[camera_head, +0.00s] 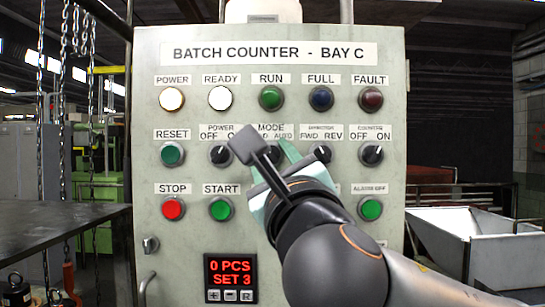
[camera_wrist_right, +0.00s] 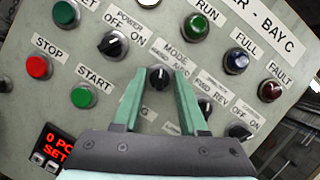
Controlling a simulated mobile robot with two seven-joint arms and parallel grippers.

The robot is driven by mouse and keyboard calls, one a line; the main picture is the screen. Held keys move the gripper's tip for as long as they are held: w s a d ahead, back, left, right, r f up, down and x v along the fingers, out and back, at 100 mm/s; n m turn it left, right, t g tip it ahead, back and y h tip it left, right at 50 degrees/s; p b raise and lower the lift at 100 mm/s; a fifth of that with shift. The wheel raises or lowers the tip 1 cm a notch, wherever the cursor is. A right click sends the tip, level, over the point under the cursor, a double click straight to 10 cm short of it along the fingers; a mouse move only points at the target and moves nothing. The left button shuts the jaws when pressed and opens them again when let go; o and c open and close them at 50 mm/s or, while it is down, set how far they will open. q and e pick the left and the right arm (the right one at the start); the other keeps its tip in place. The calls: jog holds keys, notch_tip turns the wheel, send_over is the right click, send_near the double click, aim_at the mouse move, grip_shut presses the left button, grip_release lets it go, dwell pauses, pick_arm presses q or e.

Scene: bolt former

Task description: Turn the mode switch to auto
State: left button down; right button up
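The mode switch is a black rotary knob in the second row of the grey panel, below a MODE label. In the right wrist view the mode switch (camera_wrist_right: 158,79) shows between the tips of my right gripper (camera_wrist_right: 160,84). The green fingers are apart, one on each side of the knob; I cannot tell if they touch it. A small white mark shows on the knob, but its exact setting is unclear. In the head view my right gripper (camera_head: 265,146) covers most of the switch and part of its label, where AUTO shows on the right. My left gripper is not in view.
The power switch (camera_head: 221,154) is left of the mode switch; the FWD/REV switch (camera_head: 320,153) and counter switch (camera_head: 371,154) are right. Lit power (camera_head: 171,99) and ready (camera_head: 220,98) lamps sit above. Stop (camera_head: 173,208) and start (camera_head: 221,208) buttons are below.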

grip_shut()
dwell(0.3)
jog(key=shift+a+f+m+t+h+b, duration=0.1)
jog(key=shift+m+t+h+b, duration=0.1)
jog(key=shift+m+h+b, duration=0.65)
jog(key=shift+a+f+m+t+h+b, duration=0.1)
jog(key=shift+m+t+h+b, duration=0.25)
jog(key=shift+m, duration=0.9)
jog(key=m+h+b, duration=0.1)
jog(key=m, duration=0.1)
jog(key=m+h+b, duration=0.1)
jog(key=m, duration=0.2)
jog(key=shift+m+h+b, duration=0.3)
jog(key=m+h+b, duration=0.1)
jog(key=m, duration=0.2)
jog(key=m+g+h, duration=0.1)
jog(key=m+h, duration=0.1)
jog(key=m, duration=0.1)
jog(key=shift+r+b, duration=0.2)
jog(key=shift+b, duration=0.15)
jog(key=shift+m+h, duration=0.4)
jog(key=shift+m, duration=0.2)
jog(key=shift+r+m, duration=0.1)
jog(key=shift+m, duration=0.3)
